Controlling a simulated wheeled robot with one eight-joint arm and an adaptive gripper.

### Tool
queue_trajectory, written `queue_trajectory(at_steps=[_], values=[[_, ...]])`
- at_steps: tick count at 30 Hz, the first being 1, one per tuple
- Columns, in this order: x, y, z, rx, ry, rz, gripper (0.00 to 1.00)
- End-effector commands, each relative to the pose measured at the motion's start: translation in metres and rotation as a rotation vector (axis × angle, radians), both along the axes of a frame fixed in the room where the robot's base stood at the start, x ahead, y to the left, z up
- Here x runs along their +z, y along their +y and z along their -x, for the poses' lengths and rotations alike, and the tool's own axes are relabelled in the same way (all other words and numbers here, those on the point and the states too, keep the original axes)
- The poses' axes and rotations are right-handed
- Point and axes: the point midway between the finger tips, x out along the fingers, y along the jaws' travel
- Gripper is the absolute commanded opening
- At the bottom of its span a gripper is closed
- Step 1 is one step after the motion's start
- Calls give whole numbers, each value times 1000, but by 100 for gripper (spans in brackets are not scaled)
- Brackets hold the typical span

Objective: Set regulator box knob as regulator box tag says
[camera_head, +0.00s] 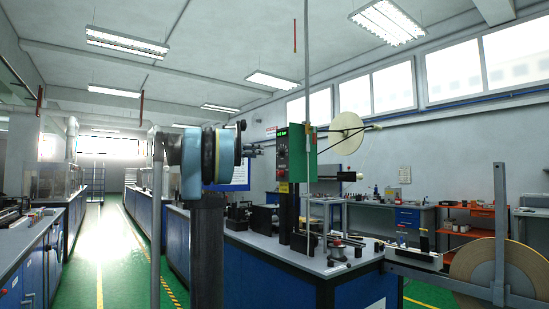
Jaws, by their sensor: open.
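The regulator box (298,158) is a green housing with a dark front face, mounted on a post above the bench. A small lit green display shows near the top of its front. Small light marks on the face below the display may be the knob (282,151), but its setting is too small to read. A small yellow tag (283,188) shows below the front face; its text cannot be read. My gripper (259,150) is small and dark in this view, open and empty, left of the box front and apart from it.
A bench (305,257) with several small devices stands under the box. A white reel (346,133) is behind the box on thin arms. A large brown roll (492,274) is at the lower right. A clear green aisle (113,262) runs at left.

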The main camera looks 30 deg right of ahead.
Motion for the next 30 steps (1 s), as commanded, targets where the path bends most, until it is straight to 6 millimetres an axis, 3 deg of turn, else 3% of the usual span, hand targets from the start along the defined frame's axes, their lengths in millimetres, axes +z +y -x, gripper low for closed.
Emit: queue_trajectory(at_steps=[18, 24, 30], values=[[-1, -106, -13, -2, -2, -1, 45], [0, -124, -16, -1, -2, -1, 45], [0, -130, -17, 0, -2, -1, 45]])
